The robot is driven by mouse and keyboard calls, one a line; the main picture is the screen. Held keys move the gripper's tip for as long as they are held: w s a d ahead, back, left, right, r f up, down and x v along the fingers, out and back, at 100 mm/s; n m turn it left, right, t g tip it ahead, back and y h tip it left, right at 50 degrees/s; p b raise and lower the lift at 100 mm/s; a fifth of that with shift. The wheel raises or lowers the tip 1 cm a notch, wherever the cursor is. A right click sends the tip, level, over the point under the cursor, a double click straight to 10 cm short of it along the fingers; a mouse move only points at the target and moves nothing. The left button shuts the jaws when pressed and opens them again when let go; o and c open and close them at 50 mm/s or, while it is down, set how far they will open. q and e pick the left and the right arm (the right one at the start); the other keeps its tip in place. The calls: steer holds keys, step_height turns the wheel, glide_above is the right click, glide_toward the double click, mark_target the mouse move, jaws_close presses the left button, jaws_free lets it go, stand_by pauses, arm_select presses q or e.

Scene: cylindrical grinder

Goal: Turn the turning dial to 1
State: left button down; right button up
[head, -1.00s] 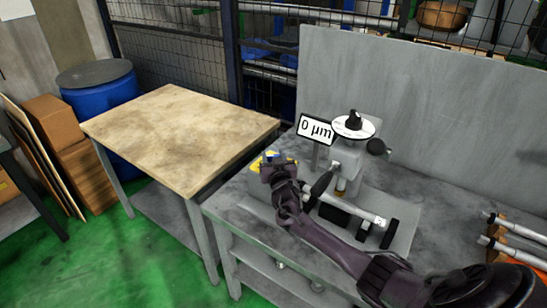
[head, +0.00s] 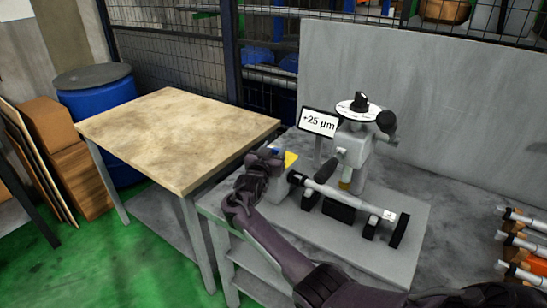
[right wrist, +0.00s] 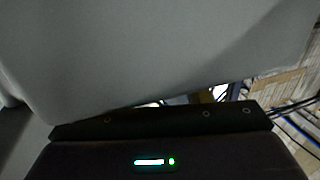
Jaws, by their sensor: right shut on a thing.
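A black knob (head: 361,100) stands on a round white disc with dark scale marks (head: 357,114), on top of the grey grinder (head: 362,150); I cannot read its setting. A small display (head: 319,122) left of it reads +25 µm. My right gripper (head: 268,158) is well to the left of this dial. It is shut against a grey box with a yellow face (head: 291,158); the exact part it grips is hidden. In the right wrist view, a broad grey surface (right wrist: 150,55) fills the space close above the dark gripper bar. My left gripper is not in view.
A pale shaft (head: 345,197) lies across black supports on the grinder's base plate. More shafts (head: 520,243) lie at the right.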

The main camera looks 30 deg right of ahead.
stand_by(0.4)
steer(key=o, duration=1)
steer(key=v, duration=0.8)
steer(key=shift+w+b, duration=0.1)
steer(key=shift+b, duration=0.3)
